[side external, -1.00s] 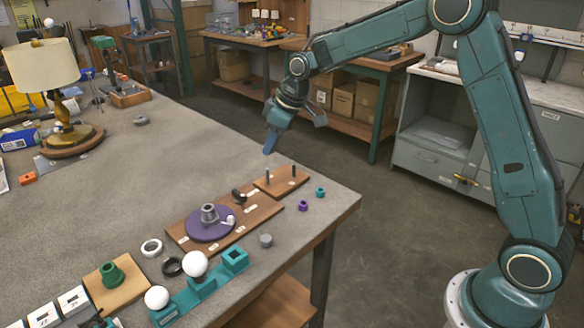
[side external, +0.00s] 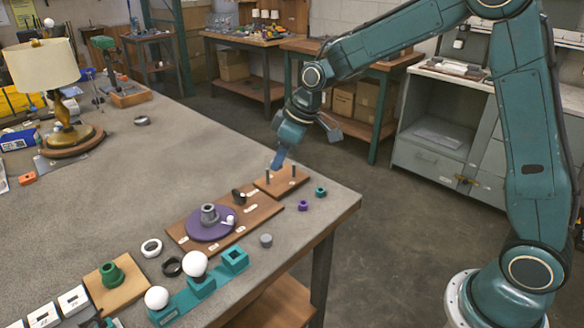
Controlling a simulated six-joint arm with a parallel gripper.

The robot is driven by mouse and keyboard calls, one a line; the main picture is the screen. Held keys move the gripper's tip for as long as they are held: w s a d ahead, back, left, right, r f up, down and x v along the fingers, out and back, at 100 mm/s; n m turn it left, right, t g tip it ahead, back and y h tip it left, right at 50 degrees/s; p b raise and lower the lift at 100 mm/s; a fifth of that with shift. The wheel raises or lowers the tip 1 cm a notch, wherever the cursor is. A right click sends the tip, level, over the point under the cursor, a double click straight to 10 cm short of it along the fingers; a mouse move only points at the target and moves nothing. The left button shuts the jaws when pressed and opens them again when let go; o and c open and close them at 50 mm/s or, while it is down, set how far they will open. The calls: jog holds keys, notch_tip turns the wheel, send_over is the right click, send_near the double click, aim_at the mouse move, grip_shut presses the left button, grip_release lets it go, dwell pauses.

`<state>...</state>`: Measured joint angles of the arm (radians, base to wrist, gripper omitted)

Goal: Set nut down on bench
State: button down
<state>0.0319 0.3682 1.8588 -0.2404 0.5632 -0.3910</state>
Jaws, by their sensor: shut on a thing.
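My gripper (side external: 278,163) is shut, fingers pointing down, just above or behind the left peg of the small two-peg wooden board (side external: 287,185). The nut in its jaws is too small or hidden to make out. The bench (side external: 150,185) is a grey worktop. Near its right corner stand a small purple nut-like piece (side external: 303,206) and a teal one (side external: 320,192), apart from each other. A grey piece (side external: 266,240) stands farther forward.
A longer wooden board (side external: 255,216) carries a purple disc (side external: 197,230) with a grey socket. White bulbs (side external: 194,263) stand in teal holders at the front. A lamp (side external: 68,120) stands at the left. The bench middle is clear.

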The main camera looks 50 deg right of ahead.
send_over(277, 223)
jog(key=s, duration=0.1)
jog(key=f, duration=1.3)
jog(key=shift+s+d, duration=0.15)
jog(key=shift+d, duration=0.15)
jog(key=shift+f, duration=2.2)
jog(key=shift+f, duration=0.1)
jog(key=c, duration=1.2)
grip_release()
jog(key=v, duration=1.2)
